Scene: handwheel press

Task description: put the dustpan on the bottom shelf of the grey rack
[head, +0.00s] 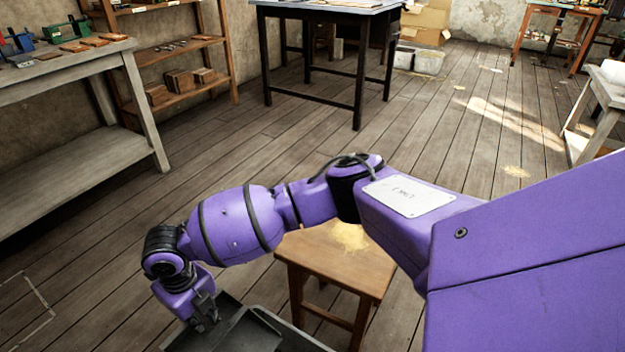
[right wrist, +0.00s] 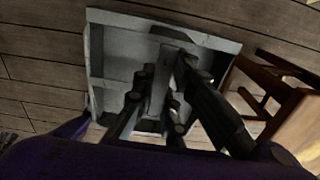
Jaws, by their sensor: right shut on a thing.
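The dustpan (head: 252,334) is a dark grey metal pan at the bottom edge of the head view, partly cut off by the frame. In the right wrist view the dustpan (right wrist: 114,58) shows as a grey, rimmed pan with its handle running between the fingers. My right gripper (head: 207,310) points down and is shut on the dustpan; its fingers also show in the right wrist view (right wrist: 156,95). I cannot tell how far the dustpan is above the floor. My left gripper is out of view. I cannot make out a grey rack for certain.
A wooden stool (head: 325,265) with sawdust on its seat stands right of the dustpan. A grey workbench (head: 60,68) with a low shelf is at left, a brown wooden shelf unit (head: 190,45) behind it. A dark table (head: 325,9) stands farther back. The floor between is open.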

